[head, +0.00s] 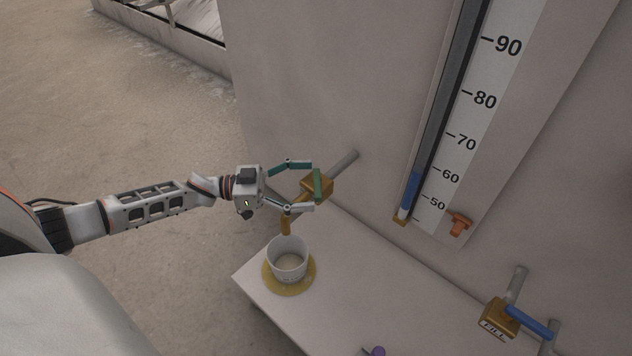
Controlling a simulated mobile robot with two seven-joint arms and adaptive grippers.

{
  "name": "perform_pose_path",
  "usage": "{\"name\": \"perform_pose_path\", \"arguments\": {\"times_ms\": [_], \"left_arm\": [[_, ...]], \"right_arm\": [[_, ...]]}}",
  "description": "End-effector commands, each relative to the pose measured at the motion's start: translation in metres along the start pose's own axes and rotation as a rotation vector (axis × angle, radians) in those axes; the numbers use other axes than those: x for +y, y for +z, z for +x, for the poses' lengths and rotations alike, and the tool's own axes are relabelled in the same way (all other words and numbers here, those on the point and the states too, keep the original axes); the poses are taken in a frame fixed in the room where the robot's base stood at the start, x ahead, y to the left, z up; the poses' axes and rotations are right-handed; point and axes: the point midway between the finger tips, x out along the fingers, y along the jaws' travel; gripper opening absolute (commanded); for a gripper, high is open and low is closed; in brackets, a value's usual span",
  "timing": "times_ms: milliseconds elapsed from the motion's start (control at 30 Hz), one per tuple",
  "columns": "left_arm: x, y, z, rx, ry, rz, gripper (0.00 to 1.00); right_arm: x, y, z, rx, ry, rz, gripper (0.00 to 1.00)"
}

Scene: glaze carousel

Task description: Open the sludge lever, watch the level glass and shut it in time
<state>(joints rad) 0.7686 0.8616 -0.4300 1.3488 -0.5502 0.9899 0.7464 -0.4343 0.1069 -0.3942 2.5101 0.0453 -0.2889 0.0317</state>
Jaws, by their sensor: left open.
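The sludge valve is a brass body (322,189) on a grey pipe from the wall, with a spout pointing down over a white cup. Its green lever (317,181) stands across the front of the body. My left gripper (311,187) is open, its two fingers either side of the lever, one above and one below; I cannot tell whether they touch it. The level glass (430,125) is on the wall to the right, with a blue column (411,186) topping out near the 60 mark. My right gripper is not in view.
The white cup (289,262) stands on a yellow ring (289,291) on the pale ledge (345,290). A second brass valve (498,317) with a blue lever (535,326) is at lower right. A purple piece (376,351) shows at the bottom edge.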

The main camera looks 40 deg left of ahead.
Motion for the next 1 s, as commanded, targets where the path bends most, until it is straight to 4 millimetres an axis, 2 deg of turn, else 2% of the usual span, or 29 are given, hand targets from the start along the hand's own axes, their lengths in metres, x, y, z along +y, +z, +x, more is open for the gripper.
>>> {"name": "perform_pose_path", "arguments": {"times_ms": [33,200,433,600,1000], "left_arm": [[0.0,0.002,-0.012,-0.005,-0.001,-0.002,0.85],[0.0,0.002,-0.048,-0.006,-0.001,-0.001,0.85],[0.0,0.001,-0.082,-0.002,-0.001,-0.001,0.85],[0.0,0.001,-0.091,-0.002,-0.001,-0.001,0.85],[0.0,0.0,-0.092,-0.001,0.0,0.0,0.85]], "right_arm": [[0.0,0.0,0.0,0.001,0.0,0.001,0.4],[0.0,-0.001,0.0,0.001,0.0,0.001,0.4],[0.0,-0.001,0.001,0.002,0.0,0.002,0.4],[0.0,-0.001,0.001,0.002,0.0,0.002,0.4],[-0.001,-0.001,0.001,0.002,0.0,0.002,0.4]]}}
